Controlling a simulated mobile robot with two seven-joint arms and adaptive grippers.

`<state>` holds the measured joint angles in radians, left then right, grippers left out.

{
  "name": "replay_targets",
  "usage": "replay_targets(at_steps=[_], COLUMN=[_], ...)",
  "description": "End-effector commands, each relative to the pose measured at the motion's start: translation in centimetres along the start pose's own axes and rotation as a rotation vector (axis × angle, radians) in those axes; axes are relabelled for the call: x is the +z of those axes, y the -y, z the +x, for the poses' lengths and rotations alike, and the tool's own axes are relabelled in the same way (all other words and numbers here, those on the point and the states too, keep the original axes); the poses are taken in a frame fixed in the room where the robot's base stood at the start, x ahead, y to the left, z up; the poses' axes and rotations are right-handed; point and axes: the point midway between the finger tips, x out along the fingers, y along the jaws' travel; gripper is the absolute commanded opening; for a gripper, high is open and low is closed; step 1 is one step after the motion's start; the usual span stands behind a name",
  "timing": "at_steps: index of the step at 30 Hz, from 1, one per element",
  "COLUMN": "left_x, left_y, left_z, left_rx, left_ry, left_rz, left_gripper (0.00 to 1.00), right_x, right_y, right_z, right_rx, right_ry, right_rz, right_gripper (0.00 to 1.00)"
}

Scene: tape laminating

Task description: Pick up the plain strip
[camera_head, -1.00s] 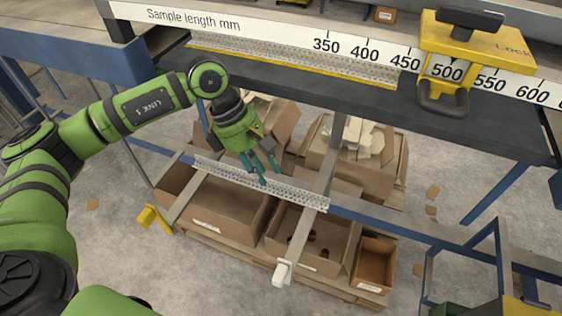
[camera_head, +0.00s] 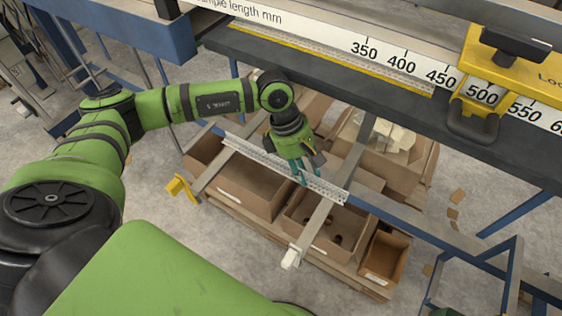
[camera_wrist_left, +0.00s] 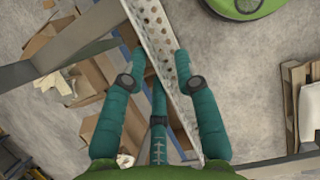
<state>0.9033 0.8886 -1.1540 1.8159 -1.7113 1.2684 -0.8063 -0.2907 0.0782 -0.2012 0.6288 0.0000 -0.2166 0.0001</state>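The plain strip (camera_head: 247,151) is a long grey perforated metal strip. In the head view it lies slanting across the frame bars below the bench. My left gripper (camera_head: 306,176) is over the strip, right of its middle, with its teal fingers pointing down. In the left wrist view the plain strip (camera_wrist_left: 156,28) runs down between the spread fingers of my left gripper (camera_wrist_left: 160,57), with one finger on its right side and two on its left. The fingers look open; contact with the strip cannot be told. My right gripper is out of view.
A bench (camera_head: 330,82) with a ruler (camera_head: 385,58) and a yellow clamp (camera_head: 510,68) stands above and behind. A yellow-edged perforated strip (camera_head: 340,65) lies on it. Cardboard boxes (camera_head: 237,191) sit below the bars. A grey bar (camera_head: 325,205) crosses under the strip.

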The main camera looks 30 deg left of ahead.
Motion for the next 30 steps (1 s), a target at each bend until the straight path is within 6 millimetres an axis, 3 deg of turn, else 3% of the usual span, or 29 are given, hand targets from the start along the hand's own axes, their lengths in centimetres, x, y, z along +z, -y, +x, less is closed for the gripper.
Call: replay_targets(at_steps=[1,2,3,4,20,29,30], left_x=[0.0,0.0,0.0,0.0,0.1,1.3,2.1], left_y=[0.0,0.0,0.0,0.0,-0.1,-0.1,0.5], left_z=[0.0,0.0,0.0,0.0,-0.3,-3.2,-2.6], left_rx=[0.0,0.0,0.0,0.0,0.003,0.007,-0.001], left_ry=[0.0,0.0,0.0,0.0,0.001,0.001,0.002], left_rz=[0.0,0.0,0.0,0.0,0.001,0.003,0.008], left_gripper=[0.3,0.22,0.06,0.0,0.0,0.0,0.0], right_x=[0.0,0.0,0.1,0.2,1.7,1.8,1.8], right_y=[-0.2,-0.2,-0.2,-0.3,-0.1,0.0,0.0], right_z=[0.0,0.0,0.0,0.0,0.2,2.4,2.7], right_rx=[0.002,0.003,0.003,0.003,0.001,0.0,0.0], right_ry=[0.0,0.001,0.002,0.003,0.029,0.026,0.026], right_rz=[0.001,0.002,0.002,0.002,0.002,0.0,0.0], right_gripper=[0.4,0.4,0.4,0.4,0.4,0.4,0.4])
